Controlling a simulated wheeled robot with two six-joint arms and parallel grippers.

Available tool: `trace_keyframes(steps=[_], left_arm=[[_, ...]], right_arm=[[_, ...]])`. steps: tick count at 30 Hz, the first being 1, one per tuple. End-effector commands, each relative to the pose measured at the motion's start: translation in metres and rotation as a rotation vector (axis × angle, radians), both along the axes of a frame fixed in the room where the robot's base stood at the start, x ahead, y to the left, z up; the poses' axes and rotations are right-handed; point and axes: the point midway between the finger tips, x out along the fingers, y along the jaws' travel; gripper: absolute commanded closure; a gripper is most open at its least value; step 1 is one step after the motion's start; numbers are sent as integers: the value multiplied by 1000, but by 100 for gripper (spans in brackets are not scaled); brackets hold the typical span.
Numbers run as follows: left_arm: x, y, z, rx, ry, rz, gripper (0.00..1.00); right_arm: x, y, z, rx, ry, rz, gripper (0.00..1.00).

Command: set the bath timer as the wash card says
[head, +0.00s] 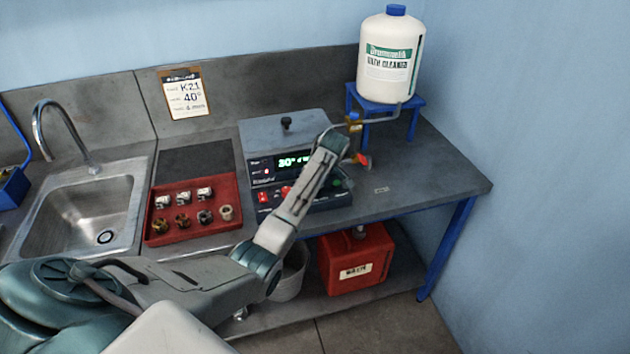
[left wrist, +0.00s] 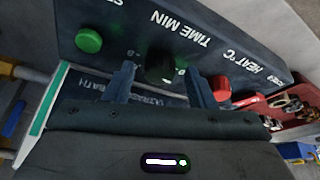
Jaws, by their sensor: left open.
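The wash card (head: 185,96) hangs on the back panel and reads K21, 40°, and a smaller minutes line that looks like 6 min. The bath (head: 277,132) stands beside the red tray; its green display (head: 287,162) shows 30° and a figure partly covered by my arm. In the left wrist view, the black timer knob (left wrist: 160,66) sits under the TIME MIN label. My left gripper (left wrist: 161,84) is open, with one finger on each side of that knob; I cannot tell whether they touch it. In the head view the fingers are hidden.
A red heat knob (left wrist: 220,88) and a green button (left wrist: 89,40) flank the timer knob. A red tray (head: 150,232) with several small parts lies left of the bath. A cleaner bottle (head: 388,70) stands on a blue stand (head: 413,103) at the right.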

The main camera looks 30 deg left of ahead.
Motion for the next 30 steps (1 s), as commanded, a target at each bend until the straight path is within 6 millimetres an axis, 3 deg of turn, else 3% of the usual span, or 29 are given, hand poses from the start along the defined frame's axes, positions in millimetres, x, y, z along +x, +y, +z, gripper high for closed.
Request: trace_keyframes(steps=[5, 12, 23, 30], left_arm=[[0, 0, 0, 0, 0, 0, 50], [0, 0, 0, 0, 0, 0, 93], [-1, 0, 1, 0, 1, -46, 93], [-2, 1, 3, 1, 1, -192, 93]], right_arm=[[0, 1, 0, 1, 0, -1, 22], [0, 4, -1, 4, 0, -2, 22], [0, 4, 6, 4, 0, -2, 22], [0, 3, 23, 4, 0, -1, 22]])
